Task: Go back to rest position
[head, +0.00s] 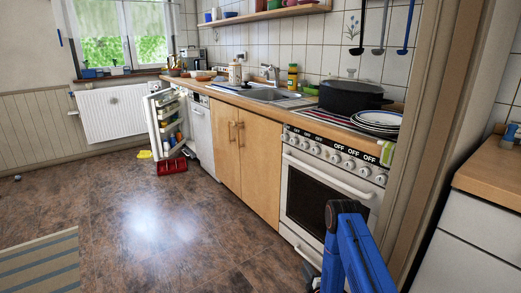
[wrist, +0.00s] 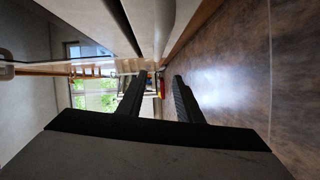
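My gripper (wrist: 159,77) shows in the wrist view as two black fingers held apart, with nothing between them. The wrist picture is turned on its side. In the head view my blue arm is at the lower right, in front of the oven; my gripper cannot be made out there. The open fridge (head: 153,125) stands far off at the end of the counter, with filled door shelves. A red crate (head: 172,166) is on the floor in front of it. My gripper is well away from both.
The oven (head: 325,190) and wooden cupboard doors (head: 245,150) line the right side. A dark pot (head: 350,97) and stacked plates (head: 377,120) stand above the oven. A door frame (head: 430,120) is close on the right. The brown floor (head: 140,225) is mostly clear, with a striped rug (head: 40,265) at left.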

